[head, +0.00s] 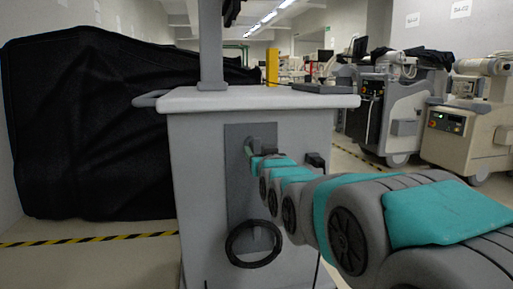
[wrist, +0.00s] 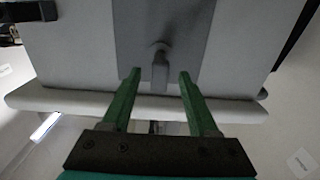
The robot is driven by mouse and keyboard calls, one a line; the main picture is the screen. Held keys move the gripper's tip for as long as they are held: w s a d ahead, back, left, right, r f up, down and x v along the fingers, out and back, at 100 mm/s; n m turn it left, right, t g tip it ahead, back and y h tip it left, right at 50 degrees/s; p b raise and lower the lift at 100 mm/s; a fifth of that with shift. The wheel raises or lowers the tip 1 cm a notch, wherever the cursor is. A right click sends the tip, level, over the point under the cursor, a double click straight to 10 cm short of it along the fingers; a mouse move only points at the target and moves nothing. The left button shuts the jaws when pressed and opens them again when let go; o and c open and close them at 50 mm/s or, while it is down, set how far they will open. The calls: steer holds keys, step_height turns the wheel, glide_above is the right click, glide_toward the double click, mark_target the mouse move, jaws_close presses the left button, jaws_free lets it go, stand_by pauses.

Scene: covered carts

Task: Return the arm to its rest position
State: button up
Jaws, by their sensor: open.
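My arm reaches from the lower right of the head view to the front of a grey-white cart (head: 200,135). My gripper (head: 249,148) is at the dark grey panel (head: 237,200) on that front, small and partly hidden by my wrist. In the wrist view, my gripper (wrist: 160,76) has its two green fingers apart. A grey lever-like handle (wrist: 160,55) on the panel shows between and just beyond the fingertips. No contact with it is visible, and I cannot tell the exact gap.
A black cable loop (head: 230,250) hangs low on the cart front. A black-covered object (head: 90,130) stands at left, behind yellow-black floor tape (head: 90,239). Beige medical carts (head: 460,130) stand at right. Bare floor shows at lower left.

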steer(key=shift+v, duration=0.8)
steer(key=shift+s+d+f, duration=0.15)
steer(key=shift+d+f, duration=0.1)
steer(key=shift+d, duration=0.05)
steer(key=s+d+f+m+g+h+p, duration=0.1)
steer(key=s+d+f+g+h+p, duration=0.15)
steer(key=s+d+f+g, duration=0.45)
steer(key=s+d+f+m+g+h+p, duration=0.1)
steer(key=s+d+f+g+h+p, duration=0.3)
steer(key=s+f, duration=0.6)
steer(key=s+d+f+g, duration=0.1)
steer(key=s+d+g, duration=0.1)
steer(key=s, duration=0.7)
steer(key=s+d+f+g+y+p, duration=0.1)
steer(key=s+d+g, duration=0.1)
steer(key=s, duration=0.8)
steer(key=s+d+f+m+g+p, duration=0.1)
steer(key=s+d+f+g, duration=0.1)
steer(key=s, duration=0.7)
steer(key=shift+s+d+g, duration=0.35)
steer(key=shift+d+g, duration=0.25)
steer(key=shift+g, duration=0.5)
